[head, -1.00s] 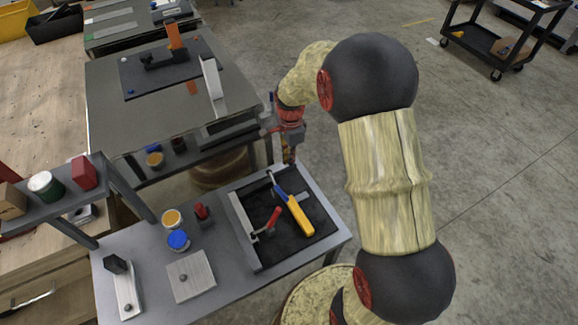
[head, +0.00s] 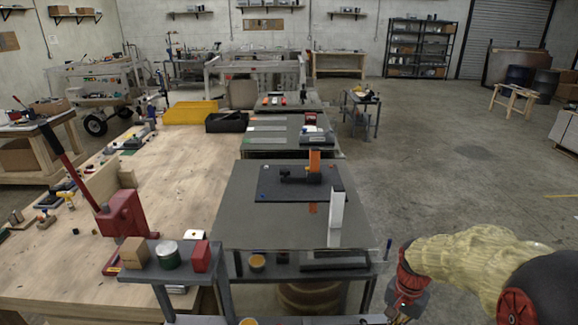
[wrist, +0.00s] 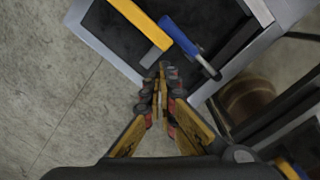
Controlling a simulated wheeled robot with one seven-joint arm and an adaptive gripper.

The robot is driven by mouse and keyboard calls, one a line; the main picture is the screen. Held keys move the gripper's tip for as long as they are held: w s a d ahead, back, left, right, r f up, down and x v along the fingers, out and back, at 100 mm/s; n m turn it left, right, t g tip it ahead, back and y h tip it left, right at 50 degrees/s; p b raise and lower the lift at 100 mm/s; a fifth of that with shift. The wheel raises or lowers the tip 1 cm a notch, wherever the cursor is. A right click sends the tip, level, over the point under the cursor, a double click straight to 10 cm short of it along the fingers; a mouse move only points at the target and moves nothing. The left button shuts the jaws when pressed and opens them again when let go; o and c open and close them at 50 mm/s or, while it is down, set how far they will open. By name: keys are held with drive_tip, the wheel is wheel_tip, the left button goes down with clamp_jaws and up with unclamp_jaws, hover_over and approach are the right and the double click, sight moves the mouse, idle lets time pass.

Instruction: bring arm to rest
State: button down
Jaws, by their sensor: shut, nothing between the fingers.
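My gripper (wrist: 166,76) is shut and empty in the wrist view, with its fingertips together. It is above the near edge of a dark tray (wrist: 104,48) with a grey rim. A yellow-handled tool (wrist: 134,20) and a blue-handled tool (wrist: 180,35) lie in or over the tray, close beyond the fingertips in the picture. In the head view my arm comes in from the lower right, bent, with the red wrist pointing down. The fingertips cannot be made out there, and the tray is out of that view.
A grey table (head: 235,215) carries a black plate (head: 265,188) with an orange upright and a white bar (head: 336,215). A wooden bench (head: 165,185) with a red lever press (head: 122,215) stands left. Open concrete floor (head: 430,170) lies right.

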drive_tip(key=s+a+r+n+t+b, duration=0.2)
drive_tip(key=s+a+r+n+t, duration=0.1)
drive_tip(key=s+r, duration=0.5)
drive_tip(key=s+a+r+n+t+b, duration=0.2)
drive_tip(key=s+a+r+n+t, duration=0.1)
drive_tip(key=s+a+r+n, duration=0.3)
drive_tip(key=v, duration=0.3)
drive_tip(key=shift+s, duration=0.35)
drive_tip(key=shift+a+r+p, duration=0.1)
drive_tip(key=shift+r+p, duration=0.15)
drive_tip(key=shift+p, duration=0.1)
idle(0.4)
